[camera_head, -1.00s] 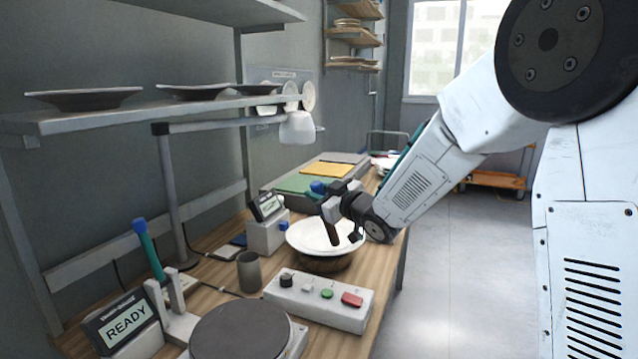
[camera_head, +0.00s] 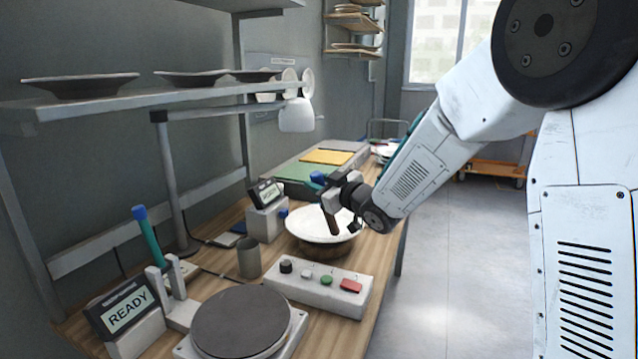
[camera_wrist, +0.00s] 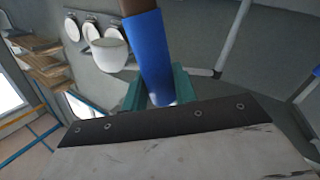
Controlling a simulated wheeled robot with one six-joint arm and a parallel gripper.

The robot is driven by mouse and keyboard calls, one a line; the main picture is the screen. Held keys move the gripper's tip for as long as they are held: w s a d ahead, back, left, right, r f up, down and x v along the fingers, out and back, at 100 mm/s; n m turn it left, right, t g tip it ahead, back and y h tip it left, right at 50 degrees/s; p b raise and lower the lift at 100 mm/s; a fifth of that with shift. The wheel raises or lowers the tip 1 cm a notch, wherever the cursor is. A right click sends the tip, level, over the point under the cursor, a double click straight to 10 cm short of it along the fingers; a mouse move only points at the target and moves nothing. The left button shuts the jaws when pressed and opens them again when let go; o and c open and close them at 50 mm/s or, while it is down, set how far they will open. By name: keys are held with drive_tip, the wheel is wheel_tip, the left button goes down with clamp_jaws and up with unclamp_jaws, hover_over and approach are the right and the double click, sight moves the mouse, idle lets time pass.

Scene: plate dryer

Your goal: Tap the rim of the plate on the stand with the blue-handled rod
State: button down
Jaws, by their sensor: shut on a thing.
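A white plate (camera_head: 302,224) sits on a round brown stand (camera_head: 325,250) on the wooden bench in the head view. My gripper (camera_head: 328,192) is above the plate's far right side, shut on the blue-handled rod. In the wrist view, the blue handle (camera_wrist: 155,55) stands between the teal fingers (camera_wrist: 158,93). The plate is not visible there.
A button box (camera_head: 318,288) stands in front of the plate, with a grey cup (camera_head: 249,258) to its left. A dark round turntable (camera_head: 240,320), a READY display (camera_head: 127,311) and a teal rod (camera_head: 148,238) in a fork holder are nearer. A shelf (camera_head: 170,108) overhangs the left.

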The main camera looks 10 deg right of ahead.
drive_tip(key=shift+f, duration=0.7)
idle(1.1)
drive_tip(key=shift+r, duration=3.6)
